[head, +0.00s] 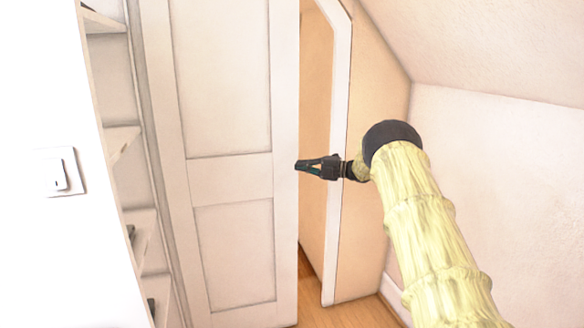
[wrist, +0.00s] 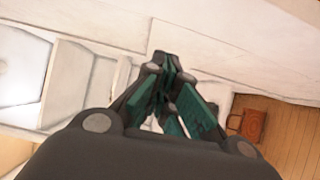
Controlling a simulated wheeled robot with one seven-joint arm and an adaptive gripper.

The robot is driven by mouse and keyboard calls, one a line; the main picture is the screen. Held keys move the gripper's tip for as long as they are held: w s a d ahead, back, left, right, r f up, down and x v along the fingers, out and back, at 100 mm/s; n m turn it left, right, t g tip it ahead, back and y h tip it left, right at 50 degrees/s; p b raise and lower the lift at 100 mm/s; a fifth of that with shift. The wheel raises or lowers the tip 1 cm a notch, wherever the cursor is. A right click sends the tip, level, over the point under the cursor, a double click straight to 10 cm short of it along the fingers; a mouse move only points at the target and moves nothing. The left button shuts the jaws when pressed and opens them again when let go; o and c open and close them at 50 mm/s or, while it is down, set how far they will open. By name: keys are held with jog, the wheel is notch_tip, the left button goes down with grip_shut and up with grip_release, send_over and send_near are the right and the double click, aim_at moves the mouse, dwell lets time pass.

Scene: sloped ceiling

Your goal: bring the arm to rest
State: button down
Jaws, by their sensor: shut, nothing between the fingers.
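My gripper (head: 299,165) is at the end of my arm, which reaches in from the lower right of the head view. It is shut and empty. It points left, in front of the right edge of a white panelled door (head: 232,175); I cannot tell whether it touches the door. In the wrist view the closed fingers of my gripper (wrist: 168,62) meet at the top middle, with nothing between them.
A doorway with a white frame (head: 338,150) stands right of the door, over a wooden floor (head: 345,315). Shelves (head: 120,140) and a light switch (head: 64,172) are at left. A sloped ceiling (head: 490,40) is at upper right. A brown object (wrist: 254,124) lies on the floor.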

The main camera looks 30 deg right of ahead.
jog(key=shift+s+d, duration=1.35)
jog(key=shift+d, duration=0.9)
jog(key=a+f+m+t+h+p, duration=0.1)
jog(key=a+f+m+h, duration=0.2)
jog(key=a+f+m, duration=0.55)
jog(key=a+f+m+t+h+p, duration=0.25)
jog(key=a+f, duration=0.25)
jog(key=f, duration=0.6)
jog(key=s+a+f+m+g+h+p, duration=0.1)
jog(key=s+a+f+m+g+h, duration=0.35)
jog(key=s+a+f+m, duration=0.9)
jog(key=s+a+f+g+h+p, duration=0.1)
jog(key=s+a+f+g, duration=0.35)
jog(key=s, duration=0.65)
jog(key=s+a+f+g+p, duration=0.1)
jog(key=s+a+f, duration=0.6)
jog(key=s, duration=0.5)
jog(key=s+a+r+m+g+p, duration=0.1)
jog(key=s+a+g, duration=0.1)
jog(key=s, duration=1.1)
jog(key=s+a+m+g+h, duration=0.1)
jog(key=s+a+g, duration=0.2)
jog(key=s, duration=1.1)
jog(key=shift+s+r+m+g+p, duration=0.3)
jog(key=shift+r+m+g+p, duration=0.05)
jog(key=shift+g, duration=0.5)
